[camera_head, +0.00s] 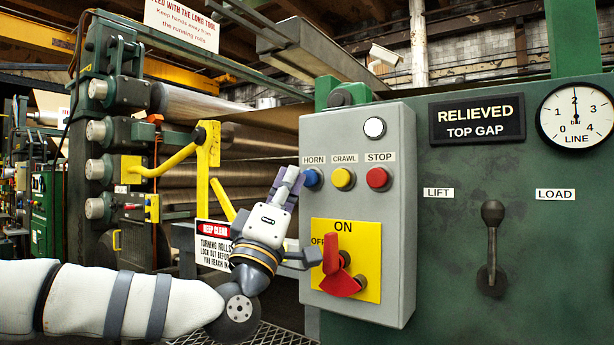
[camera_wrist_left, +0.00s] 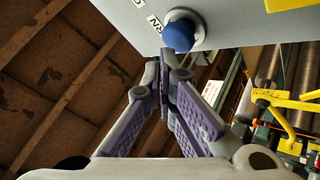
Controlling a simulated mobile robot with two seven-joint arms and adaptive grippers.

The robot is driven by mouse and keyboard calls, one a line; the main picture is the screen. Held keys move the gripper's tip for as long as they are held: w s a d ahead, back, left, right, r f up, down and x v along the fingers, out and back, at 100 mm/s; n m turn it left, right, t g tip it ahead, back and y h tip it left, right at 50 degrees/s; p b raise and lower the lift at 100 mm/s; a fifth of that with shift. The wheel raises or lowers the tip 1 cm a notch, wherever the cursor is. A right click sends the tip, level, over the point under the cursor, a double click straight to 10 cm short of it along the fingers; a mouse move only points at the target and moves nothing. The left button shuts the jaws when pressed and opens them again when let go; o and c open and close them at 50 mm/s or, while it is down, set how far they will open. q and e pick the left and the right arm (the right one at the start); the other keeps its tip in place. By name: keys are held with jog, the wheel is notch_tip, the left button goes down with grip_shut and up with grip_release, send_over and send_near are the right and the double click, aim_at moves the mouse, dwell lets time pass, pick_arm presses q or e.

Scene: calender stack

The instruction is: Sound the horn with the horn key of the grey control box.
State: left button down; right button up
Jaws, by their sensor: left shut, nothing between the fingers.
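The grey control box (camera_head: 360,210) is fixed to the front of a green panel. Its horn key is a round blue button (camera_head: 312,179) under a HORN label (camera_head: 314,160), at the left of its row. The blue button also shows at the top of the left wrist view (camera_wrist_left: 180,34). My left gripper (camera_head: 294,178) is shut and empty, with its fingertips just left of the blue button. In the left wrist view the fingertips (camera_wrist_left: 165,62) are just below the button, very close. I cannot tell whether they touch it. My right gripper is not in view.
A yellow CRAWL button (camera_head: 343,179) and a red STOP button (camera_head: 379,179) sit right of the horn key. Below is a red rotary handle (camera_head: 340,272) on a yellow plate (camera_head: 362,240). A yellow bracket (camera_head: 208,160) and rolls stand behind my left arm. A lever (camera_head: 492,245) is at right.

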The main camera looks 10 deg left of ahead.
pick_arm(q)
jog(key=shift+s+a, duration=0.1)
jog(key=shift+s, duration=0.1)
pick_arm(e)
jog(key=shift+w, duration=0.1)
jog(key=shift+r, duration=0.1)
pick_arm(q)
jog(key=s, duration=0.1)
jog(key=s+a+p, duration=0.1)
jog(key=s, duration=0.1)
jog(key=s+p, duration=0.1)
jog(key=shift+s+a, duration=0.35)
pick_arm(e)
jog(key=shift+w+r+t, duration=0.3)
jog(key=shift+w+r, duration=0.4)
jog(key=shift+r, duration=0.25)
